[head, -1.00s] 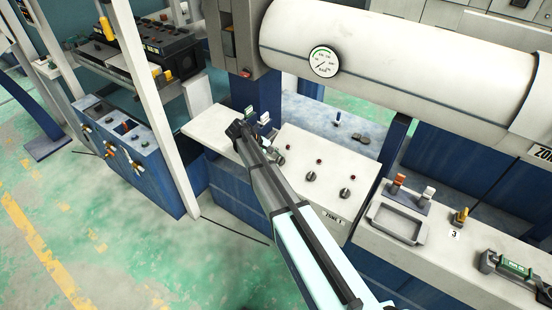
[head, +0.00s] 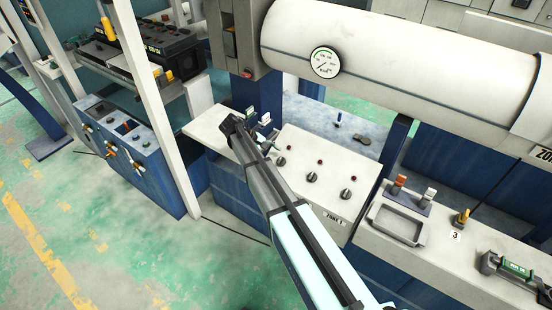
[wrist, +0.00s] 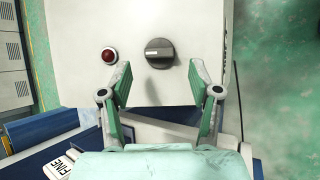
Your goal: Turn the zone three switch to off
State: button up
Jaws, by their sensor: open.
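A pale control panel (head: 300,205) in the head view carries three dark rotary knobs: a left knob (head: 281,161), a middle knob (head: 313,178) and a right knob (head: 345,194). A small red light sits by each knob that shows clearly. A label reading "ZONE 1" (head: 333,218) is on the panel's front edge. My gripper (head: 273,147) is beside the left knob. In the wrist view my gripper (wrist: 161,72) is open and empty. A grey knob (wrist: 159,53) lies ahead between its fingertips, apparently untouched, its grip bar roughly horizontal. A red light (wrist: 109,55) is beside it.
A white barrel with a gauge (head: 326,62) runs above and behind the panel. A tray (head: 397,224), levers (head: 428,195) and a "3" marker (head: 455,235) are on the bench at right. A white post (head: 150,100) stands at left.

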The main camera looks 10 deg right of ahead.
jog(key=v, duration=0.8)
jog(key=shift+a, duration=0.2)
jog(key=shift+r, duration=0.15)
jog(key=s+d+f+m+g+y, duration=0.1)
jog(key=s+d+f+m+y, duration=0.15)
jog(key=s+f, duration=1)
jog(key=s+d+f+m+g+y, duration=0.1)
jog(key=s+f+y, duration=0.2)
jog(key=s+f, duration=0.9)
jog(key=s+d+f+m+g+y, duration=0.1)
jog(key=s+f, duration=0.1)
jog(key=s, duration=0.9)
jog(key=s+d+f+m+g, duration=0.1)
jog(key=s+d+f, duration=0.1)
jog(key=s, duration=1)
jog(key=s+d+f+m+g+y, duration=0.1)
jog(key=s+d+f+m+g, duration=0.1)
jog(key=s, duration=0.9)
jog(key=shift+s+d+f+y, duration=0.25)
jog(key=shift+f+y, duration=0.1)
jog(key=shift+f, duration=0.45)
